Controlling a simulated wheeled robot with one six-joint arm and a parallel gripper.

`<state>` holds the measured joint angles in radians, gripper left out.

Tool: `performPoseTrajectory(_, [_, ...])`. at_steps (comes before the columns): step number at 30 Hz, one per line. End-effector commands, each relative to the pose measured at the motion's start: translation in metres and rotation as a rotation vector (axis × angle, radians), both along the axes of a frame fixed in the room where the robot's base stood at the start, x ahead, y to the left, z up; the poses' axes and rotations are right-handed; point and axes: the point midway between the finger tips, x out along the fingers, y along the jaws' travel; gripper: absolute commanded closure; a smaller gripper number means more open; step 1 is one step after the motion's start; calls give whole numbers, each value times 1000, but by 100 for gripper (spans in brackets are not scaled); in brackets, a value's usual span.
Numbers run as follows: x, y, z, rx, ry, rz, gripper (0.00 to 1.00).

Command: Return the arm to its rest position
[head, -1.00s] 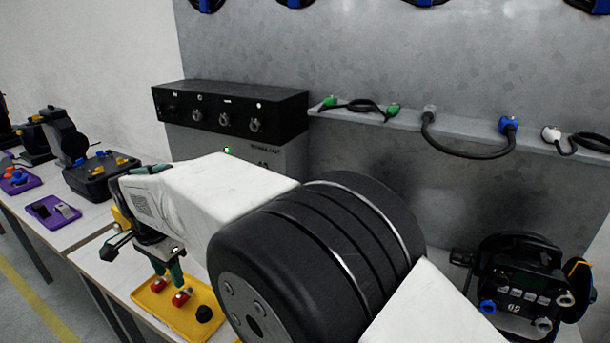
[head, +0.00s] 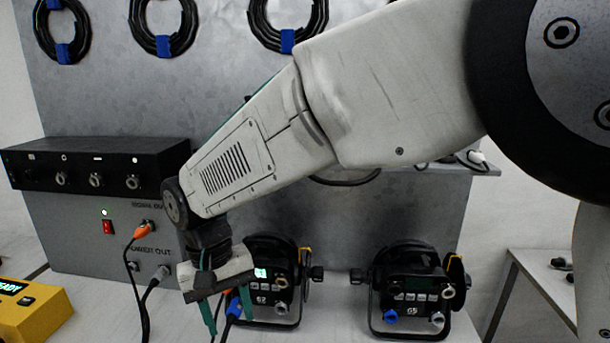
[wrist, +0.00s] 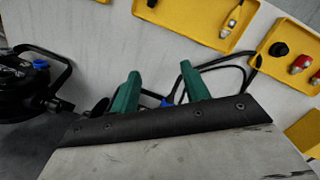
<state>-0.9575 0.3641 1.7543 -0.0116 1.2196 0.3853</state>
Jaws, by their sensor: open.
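My arm crosses the head view from the upper right down to the left. My gripper (head: 220,316) hangs at its end, pointing down, with two green fingers apart. It is in front of the par can marked 62 (head: 268,285), hiding part of its left side. In the wrist view my gripper (wrist: 160,78) shows its green fingers spread with no object held between them. Cables and a blue plug (wrist: 168,101) show behind the fingers. I cannot tell how far the fingertips are from the cables.
A second par can, marked 65 (head: 412,290), stands to the right. The power box (head: 75,235) stands at left, with an orange plug (head: 141,231) in it. A yellow READY box (head: 35,312) is at lower left. Yellow trays (wrist: 198,32) show in the wrist view.

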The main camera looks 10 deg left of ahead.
Motion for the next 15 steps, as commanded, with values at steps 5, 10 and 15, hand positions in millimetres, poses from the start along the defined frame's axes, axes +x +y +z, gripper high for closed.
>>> performPoseTrajectory(5, [9,-121,41,30,12,-30,54])
performPoseTrajectory(10, [-8,-222,61,61,9,-76,54])
performPoseTrajectory(15, [-42,-308,70,93,-18,-157,54])
